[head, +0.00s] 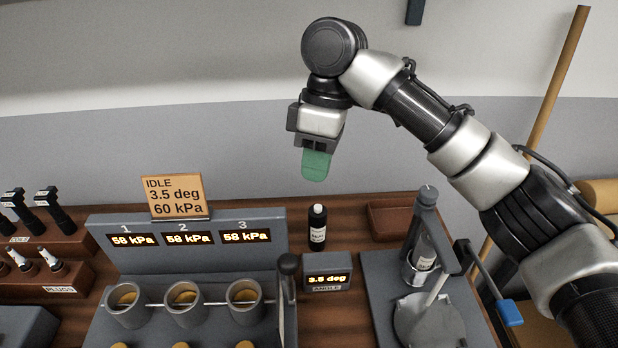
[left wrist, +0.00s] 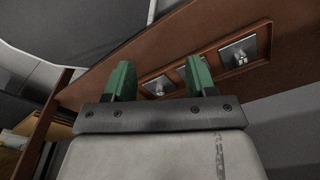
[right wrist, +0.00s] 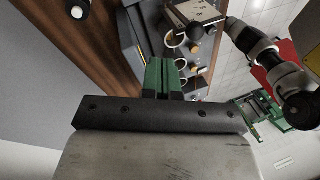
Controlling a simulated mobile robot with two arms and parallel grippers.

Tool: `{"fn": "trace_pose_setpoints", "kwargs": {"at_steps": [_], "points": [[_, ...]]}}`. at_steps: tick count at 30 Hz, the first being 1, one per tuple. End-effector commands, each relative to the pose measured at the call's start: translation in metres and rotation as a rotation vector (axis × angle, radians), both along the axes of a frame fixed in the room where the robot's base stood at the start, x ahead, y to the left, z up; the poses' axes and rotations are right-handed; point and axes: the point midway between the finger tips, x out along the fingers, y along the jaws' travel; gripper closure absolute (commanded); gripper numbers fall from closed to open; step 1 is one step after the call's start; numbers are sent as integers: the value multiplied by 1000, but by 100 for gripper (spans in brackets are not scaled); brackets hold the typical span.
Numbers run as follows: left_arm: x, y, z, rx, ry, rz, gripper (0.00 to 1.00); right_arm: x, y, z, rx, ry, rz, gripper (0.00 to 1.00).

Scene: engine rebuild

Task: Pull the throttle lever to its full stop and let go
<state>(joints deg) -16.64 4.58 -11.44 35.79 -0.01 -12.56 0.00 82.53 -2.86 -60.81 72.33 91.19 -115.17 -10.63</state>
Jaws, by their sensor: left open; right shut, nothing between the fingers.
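The throttle lever (head: 288,268) stands upright with its dark knob at the right end of the grey throttle bench; its lower part is partly hidden. The dark knob also shows in the right wrist view (right wrist: 195,31). A small angle display (head: 326,279) beside it reads 3.5 deg. The sign (head: 176,195) reads IDLE, 3.5 deg, 60 kPa. My right gripper (head: 316,166) is shut and empty, held high above and behind the lever, apart from it. Its green fingers (right wrist: 160,75) are together. My left gripper (left wrist: 159,80) is open and empty, outside the head view.
Three throttle bores (head: 185,300) lie along a rod left of the lever. A black bottle (head: 317,228) stands behind the angle display. A brown tray (head: 391,219) and a grey stand with a bottle (head: 425,250) are to the right. Plugs and coils stand at left.

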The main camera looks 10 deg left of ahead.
Motion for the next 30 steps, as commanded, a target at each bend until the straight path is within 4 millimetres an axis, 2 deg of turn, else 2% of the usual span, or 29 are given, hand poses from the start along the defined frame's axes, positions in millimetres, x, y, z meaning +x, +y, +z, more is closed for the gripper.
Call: {"fn": "trace_pose_setpoints", "kwargs": {"at_steps": [6, 12, 19, 30], "points": [[-21, 1, 8, 3, 32, 0, 44, -13, 3, -41, 0, 4, 1, 100], [-20, 1, 18, 3, 31, 0, 44, -25, 7, -81, -1, 3, 1, 100], [-2, 0, 33, 0, 4, 0, 44, -55, 13, -86, 2, 1, 2, 100], [-7, 0, 34, 0, 10, 0, 44, -63, 15, -89, 1, 0, 0, 100]]}}
